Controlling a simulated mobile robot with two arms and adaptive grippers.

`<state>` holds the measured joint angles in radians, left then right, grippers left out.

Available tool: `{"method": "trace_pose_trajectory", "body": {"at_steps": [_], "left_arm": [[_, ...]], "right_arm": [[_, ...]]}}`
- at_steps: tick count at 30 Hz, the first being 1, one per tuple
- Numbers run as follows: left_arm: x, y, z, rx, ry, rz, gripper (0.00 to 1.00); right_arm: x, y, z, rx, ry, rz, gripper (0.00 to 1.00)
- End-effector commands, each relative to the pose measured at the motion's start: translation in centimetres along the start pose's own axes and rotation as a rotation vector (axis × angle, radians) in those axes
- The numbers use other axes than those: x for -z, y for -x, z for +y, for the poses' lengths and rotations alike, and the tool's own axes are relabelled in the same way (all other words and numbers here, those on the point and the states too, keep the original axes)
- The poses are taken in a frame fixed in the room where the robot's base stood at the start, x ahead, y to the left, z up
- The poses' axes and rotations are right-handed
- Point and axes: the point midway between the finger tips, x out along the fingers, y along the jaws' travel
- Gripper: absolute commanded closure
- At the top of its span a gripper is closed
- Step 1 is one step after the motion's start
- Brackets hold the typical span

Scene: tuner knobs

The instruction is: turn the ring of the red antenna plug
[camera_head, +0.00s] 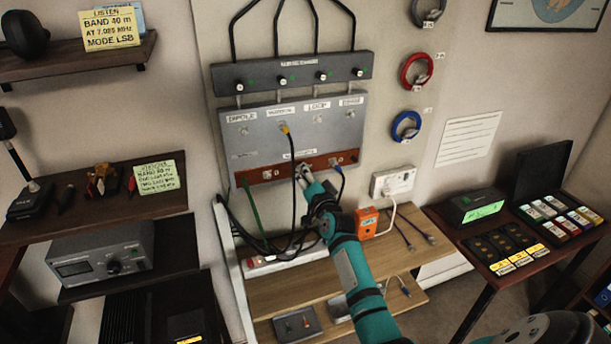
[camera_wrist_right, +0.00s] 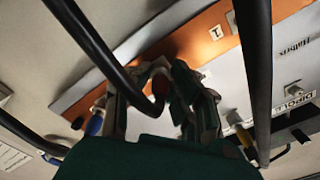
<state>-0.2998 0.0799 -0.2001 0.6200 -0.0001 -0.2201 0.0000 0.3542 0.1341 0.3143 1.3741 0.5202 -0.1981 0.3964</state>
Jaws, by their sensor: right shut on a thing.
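The grey antenna panel (camera_head: 340,125) hangs on the wall, with a copper-brown strip (camera_head: 282,171) along its lower edge. My right gripper (camera_head: 304,174) is at the middle of that strip. In the wrist view its two fingers (camera_wrist_right: 160,95) are closed around the end of a plug with a dark reddish ring (camera_wrist_right: 159,83). A thick black cable passes close in front of the plug. In the head view the gripper hides most of this plug, and whether the ring has turned cannot be seen.
A yellow plug (camera_head: 285,129) with a black cable sits in the panel's upper part. A blue plug (camera_head: 338,168) is close right of my gripper, and a green cable (camera_head: 251,210) hangs to the left. An orange box (camera_head: 366,222) stands below right.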

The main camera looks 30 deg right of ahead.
Motion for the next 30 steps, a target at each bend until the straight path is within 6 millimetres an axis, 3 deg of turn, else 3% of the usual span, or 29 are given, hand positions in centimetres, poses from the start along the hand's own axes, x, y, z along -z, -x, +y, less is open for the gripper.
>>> {"method": "trace_pose_trajectory", "body": {"at_steps": [7, 8, 13, 23, 30], "left_arm": [[0.0, 0.0, 0.0, 0.000, 0.000, 0.000, 0.58], [0.0, 0.0, 0.0, 0.000, 0.000, 0.000, 0.58], [0.0, 0.0, 0.0, 0.000, 0.000, 0.000, 0.58], [-0.1, 0.0, -0.1, 0.001, 0.001, -0.001, 0.58], [-0.1, 0.0, 0.0, 0.000, 0.000, 0.000, 0.58]], "right_arm": [[-0.3, 0.1, 0.3, -0.005, 0.000, -0.007, 1.00], [-0.3, 0.1, 0.3, -0.005, 0.000, -0.007, 0.79], [-0.2, 0.1, 0.2, -0.004, 0.001, -0.005, 0.57], [-0.1, 0.3, 0.1, -0.001, 0.001, -0.002, 0.57], [-0.2, 4.1, 0.2, -0.002, 0.001, -0.002, 0.57]]}}
